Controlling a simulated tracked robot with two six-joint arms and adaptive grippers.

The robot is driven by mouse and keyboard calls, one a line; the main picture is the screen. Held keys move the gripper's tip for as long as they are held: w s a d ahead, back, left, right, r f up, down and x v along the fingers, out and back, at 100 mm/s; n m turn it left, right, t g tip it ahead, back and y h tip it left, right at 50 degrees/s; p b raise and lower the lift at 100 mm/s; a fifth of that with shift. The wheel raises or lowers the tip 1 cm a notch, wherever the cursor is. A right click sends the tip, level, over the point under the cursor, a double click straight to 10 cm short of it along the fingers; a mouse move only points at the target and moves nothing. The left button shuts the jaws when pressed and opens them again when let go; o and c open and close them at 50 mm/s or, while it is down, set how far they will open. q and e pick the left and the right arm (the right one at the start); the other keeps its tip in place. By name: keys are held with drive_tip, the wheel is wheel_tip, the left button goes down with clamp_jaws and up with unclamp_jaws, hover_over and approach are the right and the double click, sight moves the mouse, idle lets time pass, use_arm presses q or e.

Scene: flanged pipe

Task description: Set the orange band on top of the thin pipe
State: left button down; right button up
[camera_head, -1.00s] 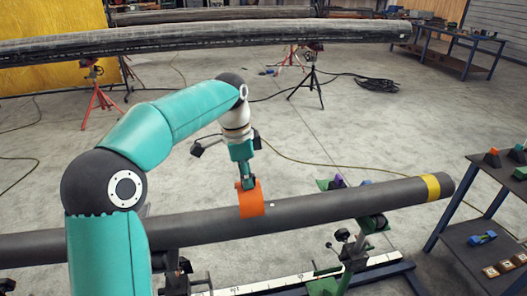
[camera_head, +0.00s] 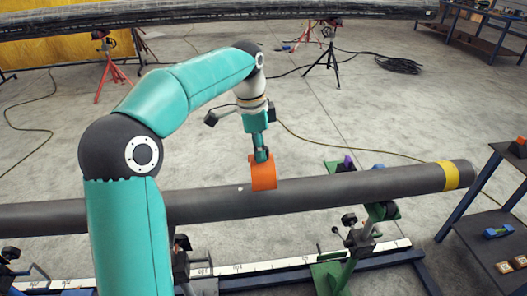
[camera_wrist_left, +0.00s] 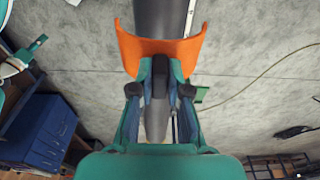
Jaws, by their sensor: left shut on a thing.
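The orange band (camera_head: 263,177) is a short curved piece, an open arc rather than a full ring. My left gripper (camera_head: 262,155) is shut on its upper part from above. In the head view the band's lower part overlaps the top edge of the thin dark pipe (camera_head: 340,187). I cannot tell whether it touches the pipe. In the left wrist view the band (camera_wrist_left: 160,48) spreads wide beyond my left fingertips (camera_wrist_left: 160,85), and the pipe (camera_wrist_left: 160,15) runs behind it. A teal and white piece at the left edge there looks like my right gripper (camera_wrist_left: 30,50); its jaws are unclear.
A yellow ring (camera_head: 451,176) circles the pipe's right end. A green stand with a dark clamp (camera_head: 360,240) supports the pipe. Dark shelving with small blocks (camera_head: 498,232) stands at right. A thicker pipe (camera_head: 220,20) lies behind. Open concrete floor lies between.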

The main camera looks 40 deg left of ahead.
use_arm(q)
drive_tip(key=shift+f+b, duration=1.3)
drive_tip(key=shift+f, duration=0.25)
drive_tip(key=shift+f+b, duration=2)
drive_tip(key=shift+f, duration=1)
drive_tip(key=shift+f, duration=0.3)
drive_tip(key=shift+r, duration=0.1)
drive_tip(key=c, duration=1.1)
unclamp_jaws()
drive_tip(key=shift+o, duration=0.2)
